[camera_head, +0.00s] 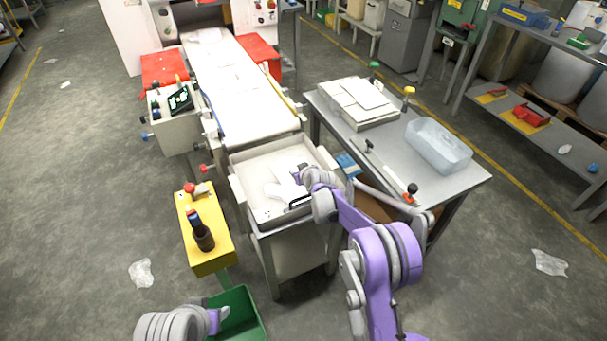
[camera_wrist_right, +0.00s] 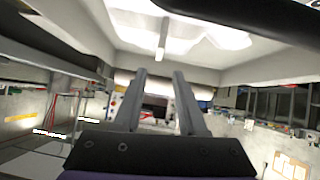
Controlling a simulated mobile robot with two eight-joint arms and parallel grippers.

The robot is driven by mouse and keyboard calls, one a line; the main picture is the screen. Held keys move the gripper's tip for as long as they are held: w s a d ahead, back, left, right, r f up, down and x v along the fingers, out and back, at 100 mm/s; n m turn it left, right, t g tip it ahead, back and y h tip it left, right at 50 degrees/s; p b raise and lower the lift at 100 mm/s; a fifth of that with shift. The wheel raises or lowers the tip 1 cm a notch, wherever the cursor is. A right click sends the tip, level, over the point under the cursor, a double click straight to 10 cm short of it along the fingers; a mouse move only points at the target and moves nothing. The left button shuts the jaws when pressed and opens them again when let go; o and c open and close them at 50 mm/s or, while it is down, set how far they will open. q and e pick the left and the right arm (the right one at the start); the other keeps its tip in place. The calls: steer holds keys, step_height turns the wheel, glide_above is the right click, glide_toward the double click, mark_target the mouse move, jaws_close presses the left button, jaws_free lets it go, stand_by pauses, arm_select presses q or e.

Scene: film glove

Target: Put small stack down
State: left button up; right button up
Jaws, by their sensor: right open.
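White thin film pieces (camera_head: 283,190), perhaps the small stack, lie in the shallow tray-topped stand (camera_head: 249,218) at the end of the conveyor. My right gripper (camera_head: 299,201) is at the right part of this tray, by the white pieces. Its arm covers part of the tray's right side. In the right wrist view, the two fingers of my right gripper (camera_wrist_right: 160,78) are apart with nothing between them. My left gripper (camera_head: 222,314) is low at the bottom left over a green bin (camera_head: 251,306); its fingers cannot be made out.
A metal table (camera_head: 456,182) on the right holds a tray of white sheets (camera_head: 358,99), a clear plastic bin (camera_head: 438,143) and a bar with a red-black knob (camera_head: 411,190). A yellow post box (camera_head: 214,250) with a dark bottle (camera_head: 201,234) stands left of the stand.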

steer(key=s+d+r+m+g, duration=0.1)
steer(key=s+d+r, duration=0.3)
steer(key=s, duration=0.5)
steer(key=s+d+r+g+h, duration=0.1)
steer(key=s+d+r, duration=0.1)
steer(key=s+r, duration=0.5)
steer(key=s+d+r+m, duration=0.1)
steer(key=s+d+r, duration=0.25)
steer(key=s, duration=0.65)
steer(key=s+d+f+m+g+h, duration=0.1)
steer(key=s+d, duration=0.2)
steer(key=s, duration=0.9)
steer(key=s+d+f+m+g+h, duration=0.1)
steer(key=s+d+m+g, duration=0.1)
steer(key=s, duration=1.1)
steer(key=shift+s+d+f+h, duration=0.25)
steer(key=shift+d+f+h, duration=0.05)
steer(key=shift+d+f, duration=0.15)
steer(key=shift+r, duration=0.1)
